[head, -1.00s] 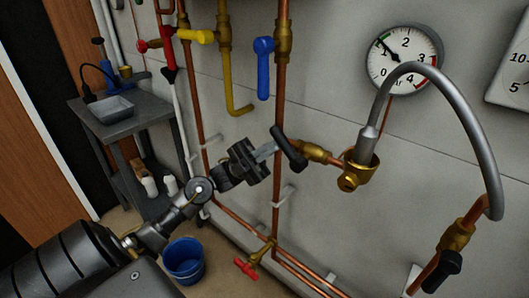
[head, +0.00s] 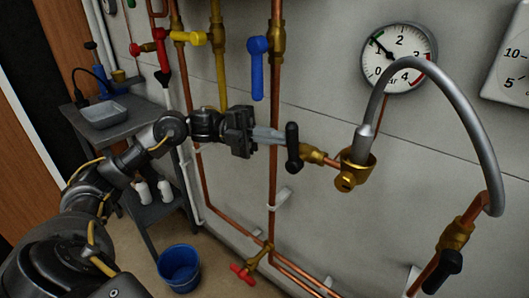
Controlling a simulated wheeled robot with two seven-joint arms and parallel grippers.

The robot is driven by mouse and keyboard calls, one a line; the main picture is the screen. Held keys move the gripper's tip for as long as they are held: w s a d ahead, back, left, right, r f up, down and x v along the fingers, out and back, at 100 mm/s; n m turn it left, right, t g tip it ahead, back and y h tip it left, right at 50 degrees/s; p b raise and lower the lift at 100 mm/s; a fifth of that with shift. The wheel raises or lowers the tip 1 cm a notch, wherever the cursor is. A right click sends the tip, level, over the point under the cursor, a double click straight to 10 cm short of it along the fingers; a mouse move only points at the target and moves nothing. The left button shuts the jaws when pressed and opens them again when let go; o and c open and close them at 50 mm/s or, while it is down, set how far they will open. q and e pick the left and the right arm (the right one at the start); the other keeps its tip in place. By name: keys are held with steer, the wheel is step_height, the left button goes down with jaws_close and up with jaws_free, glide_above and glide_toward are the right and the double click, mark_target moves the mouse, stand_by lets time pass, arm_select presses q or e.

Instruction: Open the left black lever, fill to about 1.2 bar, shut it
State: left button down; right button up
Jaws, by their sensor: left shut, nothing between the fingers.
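The left black lever (head: 292,160) sits on the brass valve (head: 313,155) left of the filling hose (head: 455,95). It stands nearly upright, crosswise to the short copper pipe. My left gripper (head: 280,137) is shut and empty; its fingertips are at the lever's left side, and I cannot tell whether they touch it. The pressure gauge (head: 398,58) above has its needle between 1 and 2, nearer 1, close to a green mark. A second black lever (head: 442,271) hangs slanted on the lower right valve. My right gripper is out of view.
A blue lever (head: 258,68) and a yellow pipe (head: 217,75) are above my left gripper. A red-handled drain tap (head: 242,273) is low on the pipes. A blue bucket (head: 179,267) stands on the floor, and a grey side table (head: 90,125) at left.

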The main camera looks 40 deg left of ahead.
arm_select(q)
steer(key=shift+d+r, duration=0.25)
steer(key=shift+d, duration=0.1)
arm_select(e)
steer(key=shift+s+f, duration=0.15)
arm_select(q)
steer(key=shift+d, duration=0.1)
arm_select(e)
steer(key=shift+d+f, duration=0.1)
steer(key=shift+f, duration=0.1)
